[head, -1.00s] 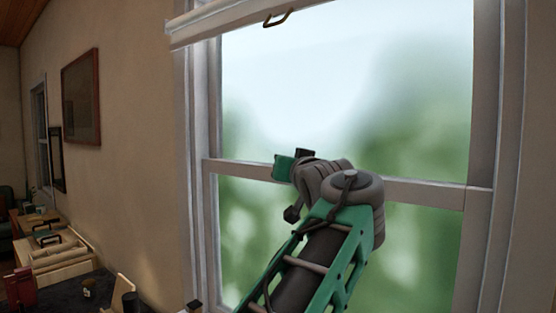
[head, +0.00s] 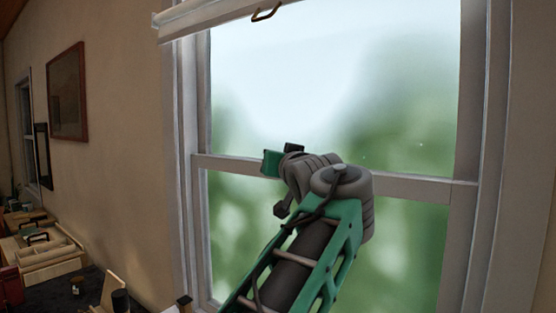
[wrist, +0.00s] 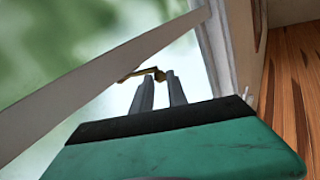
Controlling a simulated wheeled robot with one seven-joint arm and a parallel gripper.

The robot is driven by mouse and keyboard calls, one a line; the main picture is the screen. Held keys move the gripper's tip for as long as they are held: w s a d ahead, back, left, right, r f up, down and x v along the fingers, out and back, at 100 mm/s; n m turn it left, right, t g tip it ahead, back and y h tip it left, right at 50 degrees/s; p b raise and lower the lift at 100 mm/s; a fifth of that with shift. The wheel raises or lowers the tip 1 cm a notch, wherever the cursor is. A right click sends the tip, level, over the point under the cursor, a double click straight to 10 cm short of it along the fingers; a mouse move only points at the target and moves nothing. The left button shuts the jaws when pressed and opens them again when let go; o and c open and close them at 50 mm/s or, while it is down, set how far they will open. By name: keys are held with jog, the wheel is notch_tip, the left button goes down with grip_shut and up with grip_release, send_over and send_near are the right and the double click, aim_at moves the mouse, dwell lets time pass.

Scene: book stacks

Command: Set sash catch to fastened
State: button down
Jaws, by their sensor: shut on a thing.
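The sash catch (wrist: 146,72) is a small brass-coloured piece at the window's meeting rail in the wrist view. Its curved end lies between the tips of my gripper's two grey fingers (wrist: 161,76), which are shut on it. In the head view my gripper (head: 272,162) is at the meeting rail (head: 408,187), left of the middle of the window. The fingers and the catch cannot be made out in that view. I cannot tell the catch's exact setting.
The white blind (head: 205,20) hangs at the window's top with a brass pull (head: 266,13). The left window frame (head: 186,130) stands close beside my gripper. A framed picture (head: 68,93) hangs on the left wall. A wooden tray (head: 45,254) and other items lie lower left.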

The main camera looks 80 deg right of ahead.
jog(key=shift+s+d+f, duration=0.15)
jog(key=shift+s, duration=0.15)
jog(key=c, duration=1.7)
grip_release()
jog(key=shift+o, duration=0.7)
jog(key=shift+s+d, duration=0.1)
jog(key=shift+s, duration=0.05)
jog(key=shift+o, duration=1.3)
jog(key=b+v, duration=0.1)
jog(key=v, duration=0.6)
jog(key=shift+a+b, duration=0.35)
jog(key=shift+a, duration=0.05)
jog(key=shift+c, duration=0.2)
